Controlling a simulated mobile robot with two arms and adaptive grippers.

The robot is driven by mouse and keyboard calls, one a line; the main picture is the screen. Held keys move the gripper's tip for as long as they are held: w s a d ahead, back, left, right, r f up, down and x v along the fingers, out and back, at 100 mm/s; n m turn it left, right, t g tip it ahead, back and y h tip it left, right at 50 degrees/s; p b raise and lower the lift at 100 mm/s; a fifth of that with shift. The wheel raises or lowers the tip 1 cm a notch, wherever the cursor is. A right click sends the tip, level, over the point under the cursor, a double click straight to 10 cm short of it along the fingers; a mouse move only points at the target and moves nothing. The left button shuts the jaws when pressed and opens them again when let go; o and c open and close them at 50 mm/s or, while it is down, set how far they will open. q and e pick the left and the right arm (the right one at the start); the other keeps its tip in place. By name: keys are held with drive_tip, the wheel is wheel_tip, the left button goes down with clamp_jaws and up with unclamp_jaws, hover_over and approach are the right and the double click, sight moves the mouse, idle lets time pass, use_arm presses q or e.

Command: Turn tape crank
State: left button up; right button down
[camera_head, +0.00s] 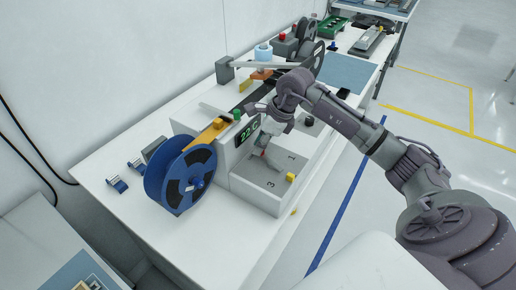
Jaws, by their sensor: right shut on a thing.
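A blue tape reel (181,177) stands upright at the near left end of the white test handler (258,196). A yellow-topped arm (212,130) of the machine lies behind the reel. My right arm reaches in from the right, over the handler. My right gripper (265,150) points down at the handler's front, beside the green "22 C" display (248,132). It is shut on a small part that is too small and covered to make out. I cannot pick out the tape crank clearly. My left gripper is not in view.
Numbered bays with a yellow block (290,177) lie just below the gripper. A dark reel (306,29) and a light blue roll (263,52) stand farther back. Small blue parts (117,184) lie at the left. The bench's near end (200,245) is clear.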

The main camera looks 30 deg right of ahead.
drive_tip(key=d+m+b, duration=0.1)
drive_tip(key=m, duration=0.1)
drive_tip(key=d+m+t+h+b, duration=0.1)
drive_tip(key=m, duration=0.1)
drive_tip(key=shift+f+b, duration=0.1)
drive_tip(key=shift+b, duration=0.3)
drive_tip(key=shift+s+d+m+t+h+b, duration=0.1)
drive_tip(key=shift+d+m+h+b, duration=0.2)
drive_tip(key=shift+m, duration=0.45)
drive_tip(key=shift+s+d+m+t+h+b, duration=0.15)
drive_tip(key=shift+m+h+b, duration=0.25)
drive_tip(key=shift+m, duration=0.4)
drive_tip(key=shift+s+d+m+t+h+b, duration=0.1)
drive_tip(key=shift+d+m+h+b, duration=0.25)
drive_tip(key=shift+m, duration=0.4)
drive_tip(key=shift+r, duration=0.2)
drive_tip(key=c, duration=1.3)
unclamp_jaws()
drive_tip(key=shift+o, duration=0.2)
drive_tip(key=v, duration=1.2)
